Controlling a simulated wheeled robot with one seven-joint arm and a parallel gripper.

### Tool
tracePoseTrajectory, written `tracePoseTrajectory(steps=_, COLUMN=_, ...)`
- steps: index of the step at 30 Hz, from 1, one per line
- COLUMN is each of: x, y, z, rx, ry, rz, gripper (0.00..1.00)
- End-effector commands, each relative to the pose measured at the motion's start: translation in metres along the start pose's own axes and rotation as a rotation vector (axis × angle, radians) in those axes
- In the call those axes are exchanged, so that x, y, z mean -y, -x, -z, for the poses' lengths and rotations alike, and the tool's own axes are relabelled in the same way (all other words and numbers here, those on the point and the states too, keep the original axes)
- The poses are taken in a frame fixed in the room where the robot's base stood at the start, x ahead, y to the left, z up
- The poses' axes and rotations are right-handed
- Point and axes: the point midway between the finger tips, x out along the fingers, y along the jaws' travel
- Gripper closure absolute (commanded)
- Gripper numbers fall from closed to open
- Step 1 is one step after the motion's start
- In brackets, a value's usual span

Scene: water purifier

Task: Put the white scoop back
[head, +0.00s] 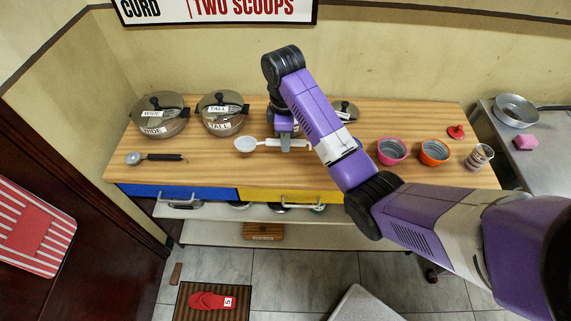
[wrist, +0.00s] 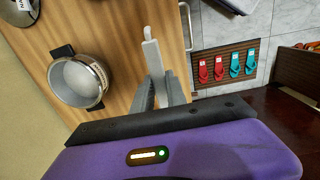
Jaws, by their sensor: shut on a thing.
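The white scoop (head: 246,144) is above the front part of the wooden counter in the head view, its round bowl to the left and its handle to the right. My gripper (head: 286,145) is shut on the scoop's handle. In the wrist view the white handle end (wrist: 152,55) sticks out past my grey fingertips (wrist: 158,88); the bowl is not visible there. Whether the scoop touches the counter is unclear. A metal scoop (head: 148,158) with a black handle lies on the counter's left front.
Lidded pots labelled WIDE (head: 160,118) and TALL (head: 222,114) stand at the back left. An open pot (wrist: 80,80) is near my gripper in the wrist view. Pink (head: 392,151) and orange (head: 434,152) bowls stand right. Blue (head: 180,191) and yellow (head: 290,196) drawer fronts run below.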

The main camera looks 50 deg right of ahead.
Motion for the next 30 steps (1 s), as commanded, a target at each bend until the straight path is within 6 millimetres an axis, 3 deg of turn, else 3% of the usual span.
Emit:
tracePoseTrajectory(steps=1, x=0.000, y=-0.017, z=0.001, rx=0.000, ry=0.001, rz=0.000, gripper=1.00)
tracePoseTrajectory(steps=6, x=0.000, y=-0.042, z=0.001, rx=0.000, ry=0.001, rz=0.001, gripper=1.00)
tracePoseTrajectory(steps=13, x=0.000, y=-0.059, z=0.001, rx=0.000, ry=0.001, rz=0.001, gripper=1.00)
tracePoseTrajectory(steps=21, x=0.000, y=-0.093, z=0.002, rx=0.000, ry=0.001, rz=0.000, gripper=1.00)
tracePoseTrajectory(steps=30, x=0.000, y=-0.097, z=0.003, rx=-0.001, ry=0.001, rz=-0.001, gripper=1.00)
